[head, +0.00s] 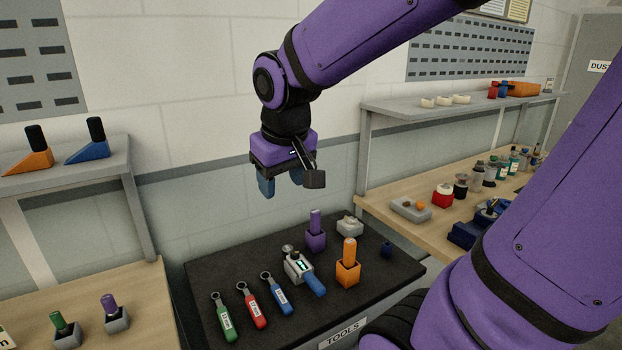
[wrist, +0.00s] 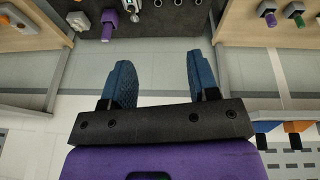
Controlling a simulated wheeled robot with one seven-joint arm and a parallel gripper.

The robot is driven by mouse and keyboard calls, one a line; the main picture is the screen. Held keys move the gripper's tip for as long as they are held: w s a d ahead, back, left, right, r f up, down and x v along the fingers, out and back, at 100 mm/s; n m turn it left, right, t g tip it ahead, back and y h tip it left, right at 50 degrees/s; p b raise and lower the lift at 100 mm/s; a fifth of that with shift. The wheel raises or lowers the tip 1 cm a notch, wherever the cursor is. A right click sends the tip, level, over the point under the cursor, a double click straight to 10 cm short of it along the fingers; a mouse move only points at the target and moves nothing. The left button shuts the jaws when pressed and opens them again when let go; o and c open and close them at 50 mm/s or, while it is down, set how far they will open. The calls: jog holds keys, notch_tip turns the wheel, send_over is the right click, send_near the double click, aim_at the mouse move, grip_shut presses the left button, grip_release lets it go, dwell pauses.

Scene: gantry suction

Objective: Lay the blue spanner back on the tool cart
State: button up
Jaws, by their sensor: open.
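The blue spanner (head: 278,295) has a ring end and a white label. It lies on the black top of the tool cart (head: 215,268), to the right of a red spanner (head: 252,307) and a green spanner (head: 224,318). My gripper (head: 281,184) is open and empty, well above the back of the cart, with its blue fingers pointing down. In the wrist view my gripper (wrist: 160,70) has nothing between its fingers. The cart's dark edge (wrist: 150,30) shows at the top there, with the spanners mostly cut off.
On the cart stand a grey device (head: 297,265) with a blue handle, an orange-handled tool (head: 348,265), a purple-handled tool (head: 316,232) and a grey block (head: 350,226). Wooden benches flank it left (head: 130,285) and right (head: 450,235), with raised shelves. The cart's right front is bare.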

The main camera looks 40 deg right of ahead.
jog(key=s+a+r+t+y, duration=0.1)
jog(key=s+a+r+t, duration=0.1)
jog(key=s, duration=0.7)
jog(key=shift+s+r+n, duration=0.3)
jog(key=shift+r+n, duration=0.1)
jog(key=shift+r, duration=0.5)
